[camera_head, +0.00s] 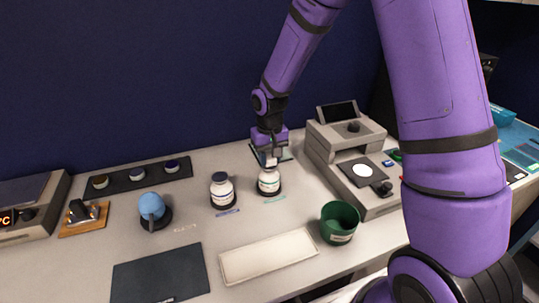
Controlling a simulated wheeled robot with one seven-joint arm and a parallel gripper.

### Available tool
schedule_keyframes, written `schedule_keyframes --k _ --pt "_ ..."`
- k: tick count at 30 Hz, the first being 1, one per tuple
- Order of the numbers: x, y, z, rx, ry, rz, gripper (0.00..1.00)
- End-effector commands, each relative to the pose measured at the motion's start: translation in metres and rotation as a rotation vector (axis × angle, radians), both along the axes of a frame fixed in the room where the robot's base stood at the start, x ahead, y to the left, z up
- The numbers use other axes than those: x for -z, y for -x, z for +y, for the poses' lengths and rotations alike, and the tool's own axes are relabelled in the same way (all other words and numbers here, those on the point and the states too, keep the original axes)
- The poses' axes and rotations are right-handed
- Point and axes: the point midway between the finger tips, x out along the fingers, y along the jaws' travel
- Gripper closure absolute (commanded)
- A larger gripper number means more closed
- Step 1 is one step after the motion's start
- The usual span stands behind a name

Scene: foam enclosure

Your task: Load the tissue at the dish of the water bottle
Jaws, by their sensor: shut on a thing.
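My gripper (271,158) is near the back wall, pointing down directly above or behind a white-labelled bottle (269,182). It is shut on a small pale thing (270,162) at its fingertips, too small and partly hidden to name surely. In this view the thing overlaps the bottle's top; I cannot tell whether they touch. A similar white bottle (221,190) with a dark cap stands upright to the left. A blue rounded thing (151,206) rests in a black holder further left. No thing is clearly recognisable as a tissue.
A grey machine (345,145) with a screen and a white round dish (362,170) stands right. A green bin (339,222), a pale flat pad (268,257) and a dark mat (160,276) lie in front. A black strip (136,175) with several round items is at back left.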

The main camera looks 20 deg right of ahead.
Motion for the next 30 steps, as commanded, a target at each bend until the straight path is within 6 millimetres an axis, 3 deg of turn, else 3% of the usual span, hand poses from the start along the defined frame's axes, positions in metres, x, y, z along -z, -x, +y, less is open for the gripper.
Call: schedule_keyframes --k 30 --pt "0.0049 -0.0001 0.0000 0.000 0.000 0.000 0.82"
